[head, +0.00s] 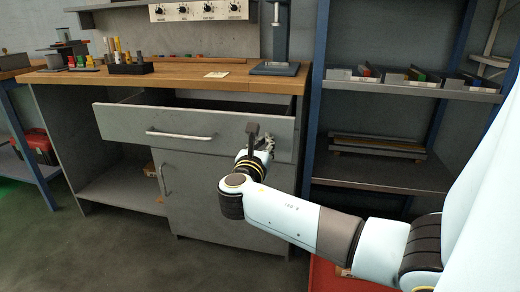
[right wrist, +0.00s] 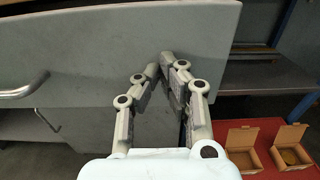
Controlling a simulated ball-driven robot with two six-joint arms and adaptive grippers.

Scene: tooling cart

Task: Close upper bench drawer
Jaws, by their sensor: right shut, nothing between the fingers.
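The upper bench drawer (head: 215,128) has a grey front with a bar handle (head: 180,135) and stands pulled out below the wooden worktop. Its dark inside shows behind the front's top edge. My right gripper (head: 270,143) is shut and empty at the right part of the drawer front, to the right of the handle. In the right wrist view the fingertips (right wrist: 160,64) point at the grey drawer front (right wrist: 110,55). I cannot tell whether they touch it. The handle (right wrist: 25,88) is at the left edge there. My left gripper is out of view.
A cabinet door (head: 200,190) sits below the drawer, beside an open shelf bay. The worktop (head: 200,78) holds tools and a press stand (head: 278,67). A blue-post shelf rack (head: 315,110) stands close on the right. Open cardboard boxes (right wrist: 244,145) lie low at right.

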